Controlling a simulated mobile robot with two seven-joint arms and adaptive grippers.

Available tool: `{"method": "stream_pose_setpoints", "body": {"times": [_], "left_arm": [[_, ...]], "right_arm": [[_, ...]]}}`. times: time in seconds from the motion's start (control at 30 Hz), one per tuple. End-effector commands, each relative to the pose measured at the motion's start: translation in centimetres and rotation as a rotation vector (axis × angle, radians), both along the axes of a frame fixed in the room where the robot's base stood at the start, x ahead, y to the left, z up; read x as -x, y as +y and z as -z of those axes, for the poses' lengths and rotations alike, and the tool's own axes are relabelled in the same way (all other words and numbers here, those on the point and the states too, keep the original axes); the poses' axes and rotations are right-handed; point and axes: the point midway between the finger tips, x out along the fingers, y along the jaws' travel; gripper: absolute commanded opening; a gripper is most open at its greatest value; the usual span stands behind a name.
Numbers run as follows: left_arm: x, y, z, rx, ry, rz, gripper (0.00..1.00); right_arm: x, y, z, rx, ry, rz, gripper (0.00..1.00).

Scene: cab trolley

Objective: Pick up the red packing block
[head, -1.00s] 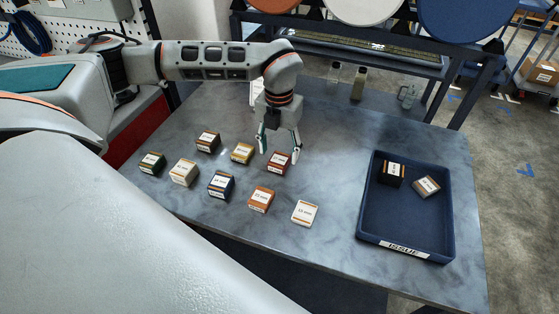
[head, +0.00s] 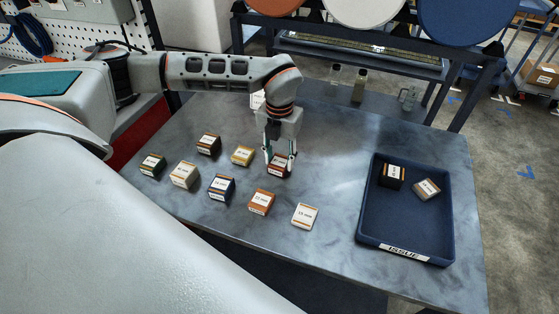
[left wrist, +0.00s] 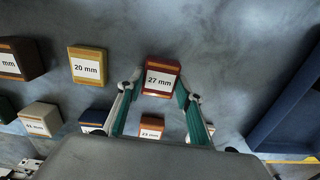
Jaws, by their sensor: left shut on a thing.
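The red packing block (head: 278,171) stands on the grey tabletop at the back right of a group of blocks. It also shows in the left wrist view (left wrist: 161,66) with a white "27 mm" label. My left gripper (head: 279,161) points down at the block, with one finger on each side of it. It is shut on the block, which seems to rest on the table. The fingers partly cover its sides. My right gripper does not show.
Close by stand a yellow block (head: 243,155), an orange block (head: 261,202), a blue block (head: 221,188), a white block (head: 305,215) and several others. A blue tray (head: 446,225) marked "ISSUE" at the right holds two blocks. The tabletop between is clear.

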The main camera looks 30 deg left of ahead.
Motion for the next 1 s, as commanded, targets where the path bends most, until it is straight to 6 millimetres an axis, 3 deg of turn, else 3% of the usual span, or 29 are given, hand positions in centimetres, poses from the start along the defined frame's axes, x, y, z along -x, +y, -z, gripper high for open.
{"method": "stream_pose_setpoints", "body": {"times": [0.27, 0.8, 1.0], "left_arm": [[-0.2, 0.0, -2.4, 0.000, -0.004, -0.001, 0.13], [-0.1, 0.0, -14.7, 0.001, -0.005, 0.000, 0.13], [-0.1, 0.0, -18.0, 0.000, -0.004, -0.001, 0.13]], "right_arm": [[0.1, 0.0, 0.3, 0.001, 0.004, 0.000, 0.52], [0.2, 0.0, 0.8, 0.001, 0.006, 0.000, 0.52], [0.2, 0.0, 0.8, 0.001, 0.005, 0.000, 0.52]]}}
